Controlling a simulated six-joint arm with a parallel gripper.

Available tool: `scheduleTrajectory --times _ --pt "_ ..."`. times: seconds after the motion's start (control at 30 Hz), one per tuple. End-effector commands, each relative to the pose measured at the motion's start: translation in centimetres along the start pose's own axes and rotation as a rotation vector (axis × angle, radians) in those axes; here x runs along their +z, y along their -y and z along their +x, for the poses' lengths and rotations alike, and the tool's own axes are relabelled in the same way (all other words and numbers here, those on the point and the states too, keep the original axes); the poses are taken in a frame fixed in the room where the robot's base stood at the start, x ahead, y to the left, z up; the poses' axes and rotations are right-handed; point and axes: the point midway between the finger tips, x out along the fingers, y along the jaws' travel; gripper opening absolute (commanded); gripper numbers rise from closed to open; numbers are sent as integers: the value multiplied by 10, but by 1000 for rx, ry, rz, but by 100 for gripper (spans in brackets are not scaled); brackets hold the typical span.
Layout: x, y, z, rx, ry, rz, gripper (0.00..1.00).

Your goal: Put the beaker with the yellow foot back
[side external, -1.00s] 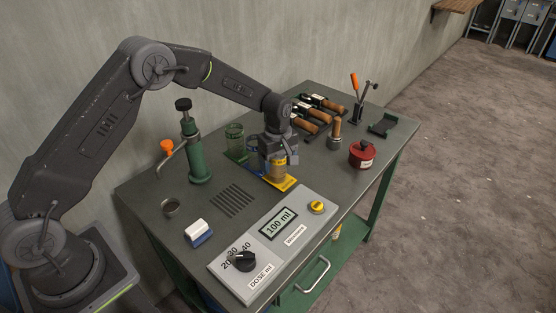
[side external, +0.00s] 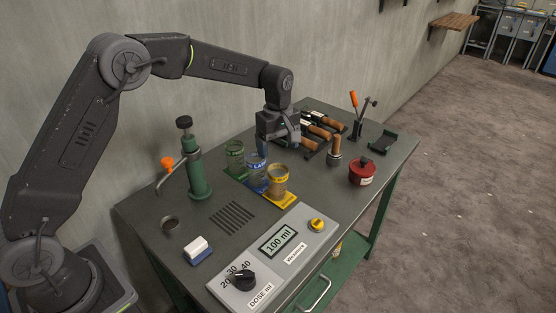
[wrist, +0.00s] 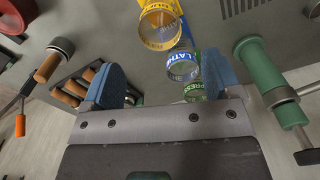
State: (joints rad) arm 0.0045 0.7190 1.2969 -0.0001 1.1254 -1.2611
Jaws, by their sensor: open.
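The beaker with the yellow foot (side external: 277,180) stands upright on the yellow pad (side external: 289,198) at the front end of a row of coloured pads. It also shows near the top of the wrist view (wrist: 160,28). The blue beaker (side external: 256,170) and the green beaker (side external: 235,154) stand behind it in the same row. My gripper (side external: 280,140) is open and empty, raised above and behind the beakers. Its blue fingers (wrist: 165,85) are spread wide in the wrist view, with nothing held between them.
A dosing panel (side external: 280,245) reading 100 ml lies in front.

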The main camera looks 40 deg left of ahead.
Motion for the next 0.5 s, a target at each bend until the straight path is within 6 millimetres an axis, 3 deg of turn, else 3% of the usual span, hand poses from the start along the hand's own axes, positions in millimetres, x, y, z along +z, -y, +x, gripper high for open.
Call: scheduleTrajectory --times 0.37,0.5 --pt "1 2 -19 5 -2 11 84" --pt "6 19 -50 42 -16 97 84"
